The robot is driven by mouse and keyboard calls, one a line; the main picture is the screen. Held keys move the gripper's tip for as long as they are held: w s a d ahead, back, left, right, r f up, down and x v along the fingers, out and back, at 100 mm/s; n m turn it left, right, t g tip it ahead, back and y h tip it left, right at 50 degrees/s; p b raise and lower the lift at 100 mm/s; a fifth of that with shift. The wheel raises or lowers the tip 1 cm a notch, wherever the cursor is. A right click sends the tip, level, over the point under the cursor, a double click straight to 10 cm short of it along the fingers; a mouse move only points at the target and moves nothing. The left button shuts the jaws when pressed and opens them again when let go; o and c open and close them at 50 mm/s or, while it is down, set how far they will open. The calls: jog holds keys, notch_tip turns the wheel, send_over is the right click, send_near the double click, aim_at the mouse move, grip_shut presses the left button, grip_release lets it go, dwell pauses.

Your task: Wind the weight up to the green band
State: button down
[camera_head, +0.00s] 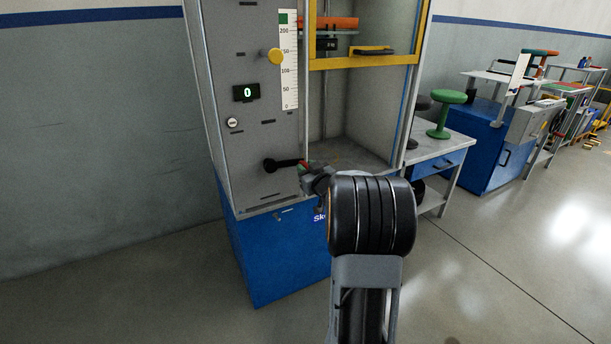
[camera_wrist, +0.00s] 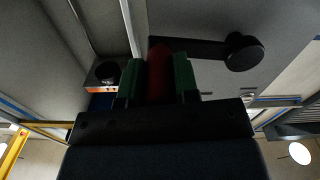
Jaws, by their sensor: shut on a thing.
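The crank (camera_head: 285,163) sits low on the grey front panel of the test machine, its black arm pointing right from the hub. In the wrist view the crank's black arm (camera_wrist: 205,48) runs to a round hub at the right. My gripper (camera_head: 305,168) is shut on the red crank handle (camera_wrist: 158,72), which stands between the green finger pads. The white scale (camera_head: 290,75) has a green band (camera_head: 283,18) at its top. A yellow knob (camera_head: 276,56) is beside the scale, around its middle. An orange block (camera_head: 337,23), possibly the weight, is high inside the machine.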

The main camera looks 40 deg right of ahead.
jog(key=shift+r+n, duration=0.7)
jog(key=shift+n, duration=0.1)
jog(key=c, duration=0.9)
grip_release()
jog(key=shift+o, duration=0.2)
jog(key=s+a+p, duration=0.2)
jog(key=s+p, duration=0.1)
jog(key=s, duration=1)
jog(key=shift+s, duration=0.35)
